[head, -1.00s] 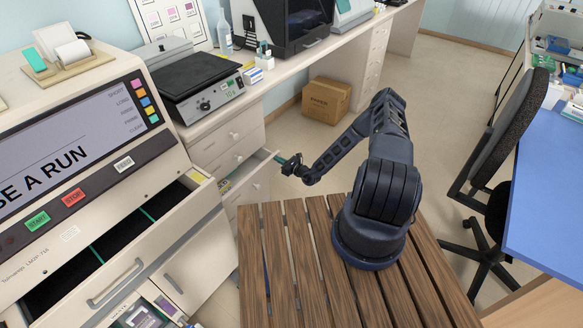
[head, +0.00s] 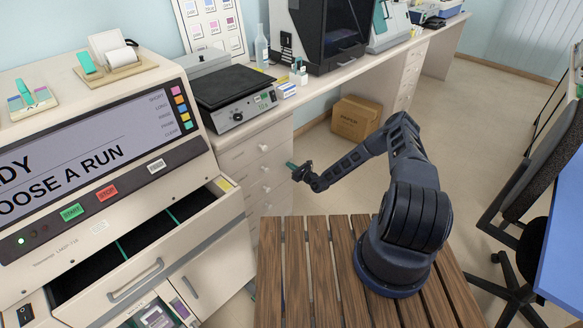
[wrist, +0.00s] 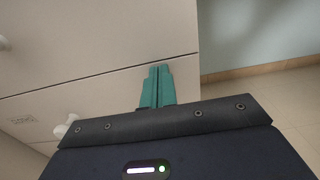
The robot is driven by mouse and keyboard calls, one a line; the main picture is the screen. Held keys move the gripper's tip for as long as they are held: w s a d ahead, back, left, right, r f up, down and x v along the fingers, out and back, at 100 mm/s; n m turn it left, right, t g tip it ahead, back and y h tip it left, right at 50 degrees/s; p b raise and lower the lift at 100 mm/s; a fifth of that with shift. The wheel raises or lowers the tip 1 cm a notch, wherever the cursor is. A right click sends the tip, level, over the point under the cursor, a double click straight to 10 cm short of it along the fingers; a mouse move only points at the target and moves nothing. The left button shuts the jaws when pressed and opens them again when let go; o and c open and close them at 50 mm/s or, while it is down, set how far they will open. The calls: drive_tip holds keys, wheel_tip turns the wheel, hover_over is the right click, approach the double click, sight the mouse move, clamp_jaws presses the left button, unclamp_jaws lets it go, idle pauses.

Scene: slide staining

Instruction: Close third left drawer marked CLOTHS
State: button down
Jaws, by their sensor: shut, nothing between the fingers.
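The left drawer stack (head: 256,180) is white with small round knobs, under the worktop behind the staining machine. Its drawer fronts look flush with the cabinet in the head view, the third one down (head: 276,186) included. In the wrist view a drawer front (wrist: 105,110) fills the left, with a knob (wrist: 65,125) and a small label (wrist: 22,119) too blurred to read. My gripper (head: 291,166) is shut and empty, its teal fingertips at the drawer fronts. In the wrist view the fingertips (wrist: 157,72) overlap a seam between fronts; I cannot tell if they touch.
The staining machine's wide drawer (head: 140,270) stands open at the left. A slatted wooden surface (head: 310,270) lies under my arm's base. A cardboard box (head: 354,118) sits on the floor beyond the stack. A chair (head: 535,170) stands at the right.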

drive_tip(key=shift+w+a+r, duration=0.25)
drive_tip(key=shift+w+a, duration=0.05)
drive_tip(key=shift+a, duration=0.1)
drive_tip(key=v, duration=1.5)
wheel_tip(320, 180, up, 21)
drive_tip(key=n+g+y, duration=0.4)
drive_tip(key=n+g, duration=0.4)
drive_tip(key=n, duration=0.3)
drive_tip(key=s+d+r+n+g+h, duration=0.1)
drive_tip(key=s+r+n+g+h, duration=0.2)
drive_tip(key=r, duration=0.7)
drive_tip(key=s+r+n+g+h, duration=0.25)
drive_tip(key=s+r+n, duration=0.3)
drive_tip(key=r, duration=0.45)
drive_tip(key=s+d+r+n+h, duration=0.3)
drive_tip(key=s+r, duration=0.5)
drive_tip(key=r, duration=0.2)
drive_tip(key=s+d+r+n+h, duration=0.3)
drive_tip(key=s+r+h, duration=0.1)
drive_tip(key=s+r, duration=0.45)
drive_tip(key=s+d+r+t+h, duration=0.2)
drive_tip(key=s+d+r, duration=0.2)
drive_tip(key=s, duration=0.3)
drive_tip(key=s+d+r+n+t+h, duration=0.1)
drive_tip(key=s+d+r+t+h, duration=0.1)
drive_tip(key=s, duration=0.6)
drive_tip(key=shift+s+d+r+t, duration=0.2)
drive_tip(key=shift+d+r+t, duration=0.45)
drive_tip(key=shift+d+r, duration=0.8)
